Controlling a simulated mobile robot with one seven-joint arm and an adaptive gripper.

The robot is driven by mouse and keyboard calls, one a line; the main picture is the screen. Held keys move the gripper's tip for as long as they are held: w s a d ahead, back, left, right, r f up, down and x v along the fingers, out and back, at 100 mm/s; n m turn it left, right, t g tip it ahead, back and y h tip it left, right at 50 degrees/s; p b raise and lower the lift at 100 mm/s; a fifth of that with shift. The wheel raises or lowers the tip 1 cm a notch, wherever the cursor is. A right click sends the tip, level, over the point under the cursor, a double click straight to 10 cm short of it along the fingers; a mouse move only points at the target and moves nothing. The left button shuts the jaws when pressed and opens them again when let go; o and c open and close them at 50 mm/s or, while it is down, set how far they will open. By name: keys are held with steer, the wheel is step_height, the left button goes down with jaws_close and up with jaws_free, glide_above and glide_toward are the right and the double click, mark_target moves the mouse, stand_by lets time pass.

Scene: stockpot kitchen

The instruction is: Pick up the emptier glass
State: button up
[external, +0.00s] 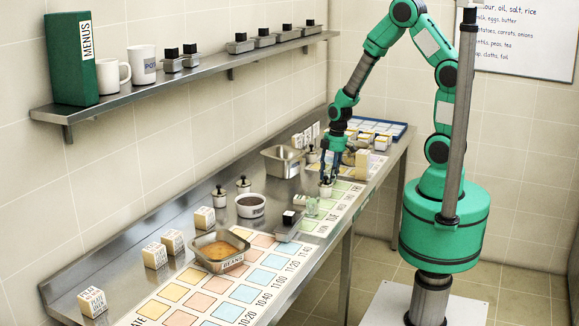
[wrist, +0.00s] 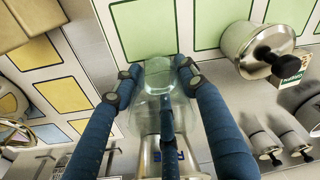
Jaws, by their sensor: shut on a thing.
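In the wrist view a clear, greenish glass (wrist: 158,78) sits between the blue fingers of my gripper (wrist: 160,85), which is shut on it. The fingers cover part of its sides, and I cannot make out how much is in it. In the external view my gripper (external: 327,172) is low over the far half of the counter, and the held glass is hard to make out there. A pale green glass (external: 312,207) shows on the counter just in front of it; I cannot tell whether this is another glass.
A lidded pot (wrist: 250,45) stands right of the fingers in the wrist view. On the steel counter are a metal pan (external: 282,161), a dark-filled bowl (external: 250,205), a beans tray (external: 219,250) and several labelled blocks. Coloured squares (external: 222,285) along the front edge are mostly clear.

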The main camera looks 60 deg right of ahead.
steer(key=shift+w+r+p, duration=0.1)
steer(key=shift+r+p, duration=0.25)
steer(key=shift+r, duration=0.95)
steer(key=shift+s+r, duration=0.2)
steer(key=shift+s+a+r+p, duration=0.2)
steer(key=shift+s+a+p, duration=0.15)
steer(key=shift+s, duration=2.2)
steer(key=shift+s+a+r+p, duration=0.25)
steer(key=shift+s+a, duration=0.15)
steer(key=shift+s, duration=2.2)
steer(key=shift+s+a+r+p, duration=0.25)
steer(key=shift+s+a, duration=0.15)
steer(key=shift+s, duration=2.15)
